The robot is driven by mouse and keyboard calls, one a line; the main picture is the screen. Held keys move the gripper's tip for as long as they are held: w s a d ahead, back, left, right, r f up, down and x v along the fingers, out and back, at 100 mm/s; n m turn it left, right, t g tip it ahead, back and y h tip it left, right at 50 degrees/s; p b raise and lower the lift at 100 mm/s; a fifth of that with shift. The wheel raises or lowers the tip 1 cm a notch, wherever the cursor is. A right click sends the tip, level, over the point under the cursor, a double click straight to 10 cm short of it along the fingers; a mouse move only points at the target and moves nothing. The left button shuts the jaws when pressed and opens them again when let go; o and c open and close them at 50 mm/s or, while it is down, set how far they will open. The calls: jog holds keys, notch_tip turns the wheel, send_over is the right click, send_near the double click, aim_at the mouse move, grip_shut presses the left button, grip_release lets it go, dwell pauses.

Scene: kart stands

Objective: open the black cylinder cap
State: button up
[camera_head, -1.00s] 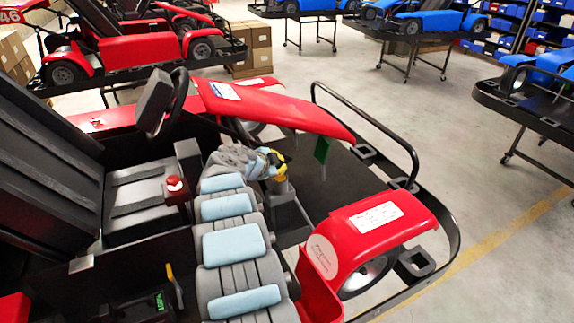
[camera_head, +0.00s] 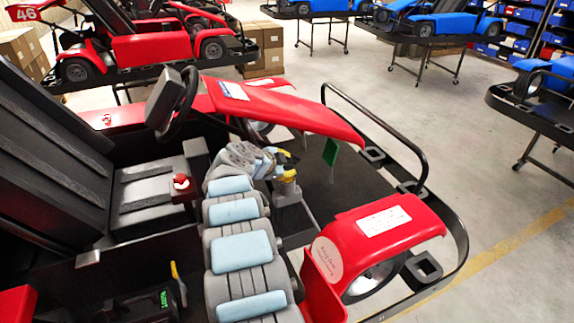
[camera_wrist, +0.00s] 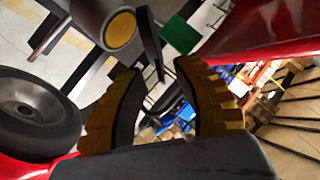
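My gripper (camera_wrist: 158,72) is open and empty, its two yellow ribbed fingers apart. In the head view my gripper (camera_head: 287,155) is just above a short grey cylinder (camera_head: 287,190) on the kart floor. In the wrist view the grey cylinder (camera_wrist: 96,18) is at the upper left, beyond the left finger, with a round yellow end face showing. A thin black flap (camera_wrist: 149,45) stands out beside that end, in view between the fingertips. It looks like the cap, tilted away from the yellow face. I cannot tell whether a finger touches it.
A green plate (camera_head: 331,151) stands right of the gripper. The red front body (camera_head: 290,108) and red fender (camera_head: 385,228) flank the space. A black bumper bar (camera_head: 378,130) curves at the front. The steering wheel (camera_head: 190,98) is behind left.

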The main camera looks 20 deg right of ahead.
jog(key=shift+a+r, duration=0.1)
jog(key=shift+a, duration=0.05)
jog(key=shift+s+a+r, duration=0.2)
jog(key=shift+a+r, duration=0.05)
jog(key=shift+r, duration=0.2)
jog(key=v, duration=0.6)
jog(key=shift+a, duration=0.15)
dwell(0.9)
jog(key=shift+f, duration=0.1)
dwell(0.3)
